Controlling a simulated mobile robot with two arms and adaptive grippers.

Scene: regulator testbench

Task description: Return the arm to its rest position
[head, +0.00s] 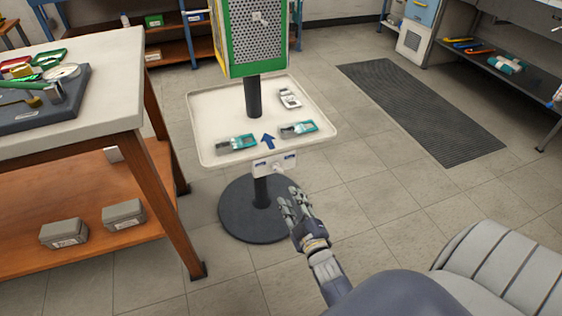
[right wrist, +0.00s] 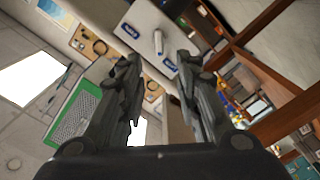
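My right gripper (head: 291,203) is in the lower middle of the head view, in front of the stand with the tray (head: 200,112). In the right wrist view its two fingers (right wrist: 160,88) are spread apart with nothing between them. The gripper is open and empty, and it looks apart from the stand and tray. My left gripper is not in the head view.
The tray holds several small devices, such as one at its right (head: 298,129). Its pole rises from a round black base (head: 240,222). A wooden workbench (head: 130,75) stands at left. A dark floor mat (head: 420,110) lies at right. Floor between is clear.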

